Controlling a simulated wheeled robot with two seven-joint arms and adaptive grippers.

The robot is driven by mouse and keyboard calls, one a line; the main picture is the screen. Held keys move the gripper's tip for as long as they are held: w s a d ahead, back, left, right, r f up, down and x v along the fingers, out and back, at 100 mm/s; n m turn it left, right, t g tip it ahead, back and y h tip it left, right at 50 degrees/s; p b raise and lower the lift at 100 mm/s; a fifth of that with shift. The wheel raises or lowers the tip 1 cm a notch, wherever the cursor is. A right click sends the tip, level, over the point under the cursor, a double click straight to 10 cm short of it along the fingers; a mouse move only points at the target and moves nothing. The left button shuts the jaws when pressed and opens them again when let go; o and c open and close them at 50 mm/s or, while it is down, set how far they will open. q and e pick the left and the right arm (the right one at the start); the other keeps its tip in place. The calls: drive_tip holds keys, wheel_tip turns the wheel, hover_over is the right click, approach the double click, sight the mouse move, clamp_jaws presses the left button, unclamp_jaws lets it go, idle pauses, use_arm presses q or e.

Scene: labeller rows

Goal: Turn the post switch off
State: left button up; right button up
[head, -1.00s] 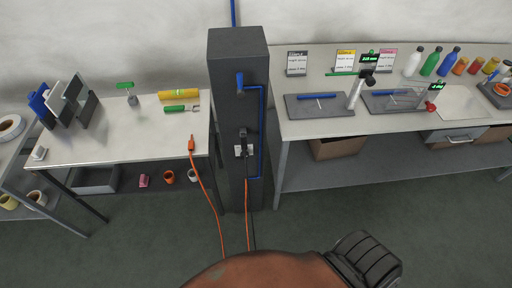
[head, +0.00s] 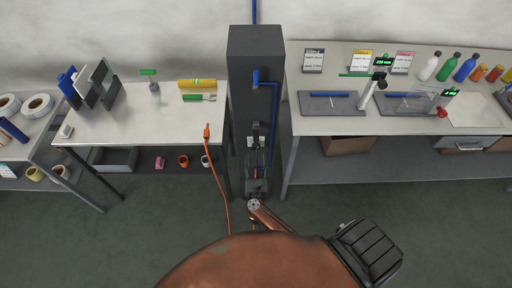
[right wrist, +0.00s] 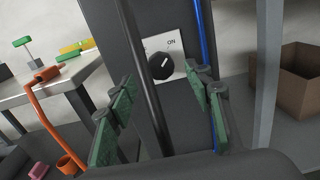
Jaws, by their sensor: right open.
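The post switch shows in the right wrist view as a pale plate (right wrist: 178,50) with a black round knob (right wrist: 160,66) on the dark post (right wrist: 100,15). The word ON is readable at its upper right, and the knob's light mark seems to point up towards it. In the head view the switch plate (head: 250,141) is partly covered by my right gripper (head: 256,152). In the right wrist view my right gripper (right wrist: 162,82) is open, its green-padded fingers on either side of the knob and apart from it. My left gripper is out of view.
A dark upright bar (right wrist: 140,65) passes just left of the knob. A blue pipe (head: 275,120) runs down the post's right side. An orange cable (head: 220,180) hangs from the left bench (head: 130,125). The right bench (head: 350,125) stands close beside the post.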

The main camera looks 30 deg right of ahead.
sight(256, 148)
drive_tip(key=x, duration=0.5)
drive_tip(key=shift+w, duration=0.25)
drive_tip(key=shift+x, duration=0.8)
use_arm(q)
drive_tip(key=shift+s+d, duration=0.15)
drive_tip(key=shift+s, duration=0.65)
use_arm(e)
drive_tip(key=shift+f, duration=0.1)
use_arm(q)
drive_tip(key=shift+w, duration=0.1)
use_arm(e)
drive_tip(key=shift+c, duration=0.3)
drive_tip(key=shift+c, duration=0.7)
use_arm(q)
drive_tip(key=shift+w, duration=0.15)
use_arm(e)
drive_tip(key=c, duration=1)
